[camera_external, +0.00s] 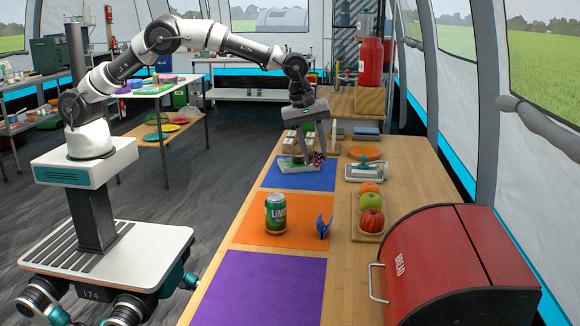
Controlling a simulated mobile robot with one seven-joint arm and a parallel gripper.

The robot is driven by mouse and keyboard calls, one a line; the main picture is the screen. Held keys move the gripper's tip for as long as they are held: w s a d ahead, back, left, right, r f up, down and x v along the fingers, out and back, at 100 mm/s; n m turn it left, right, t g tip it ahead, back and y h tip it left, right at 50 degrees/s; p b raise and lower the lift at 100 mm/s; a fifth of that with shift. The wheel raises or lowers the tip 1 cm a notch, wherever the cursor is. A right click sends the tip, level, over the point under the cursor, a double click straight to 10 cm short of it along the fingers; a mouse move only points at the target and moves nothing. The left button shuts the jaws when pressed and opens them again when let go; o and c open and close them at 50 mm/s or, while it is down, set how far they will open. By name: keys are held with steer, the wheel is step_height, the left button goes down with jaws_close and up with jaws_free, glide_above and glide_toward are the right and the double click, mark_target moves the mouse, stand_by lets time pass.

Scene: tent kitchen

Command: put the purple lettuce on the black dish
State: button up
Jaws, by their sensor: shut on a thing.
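My gripper (314,154) is over the far end of the wooden table, above the far edge of the blue mat. It points down, and its fingers are around a small dark purple leafy thing, which looks like the purple lettuce (318,158). The lettuce is partly hidden by the fingers, and I cannot tell whether it touches the table. A small white and green thing (286,165) lies just left of the fingertips, at the mat's edge. I cannot make out a black dish in this view.
Blue (310,181), orange (255,235) and purple (262,290) mats line the table's left side. A green can (275,214) and a small blue thing (323,227) stand on the orange mat. A fruit board (366,236), metal device (366,172), orange plate (364,152) and red bread box (450,262) are right.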

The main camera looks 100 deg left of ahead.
steer(key=s+a+r+n, duration=0.1)
steer(key=s+a+n, duration=0.2)
steer(key=a, duration=1.2)
steer(key=n+y+p, duration=0.1)
steer(key=n+p, duration=0.1)
steer(key=n, duration=0.1)
glide_above(299, 155)
steer(key=f, duration=0.3)
steer(key=f+b, duration=0.1)
steer(key=f, duration=0.2)
steer(key=f+b, duration=0.1)
steer(key=f, duration=0.2)
steer(key=shift+s+d, duration=0.2)
steer(key=shift+s, duration=0.15)
steer(key=shift+f, duration=0.2)
steer(key=o, duration=1)
steer(key=shift+o, duration=0.2)
steer(key=shift+r, duration=0.1)
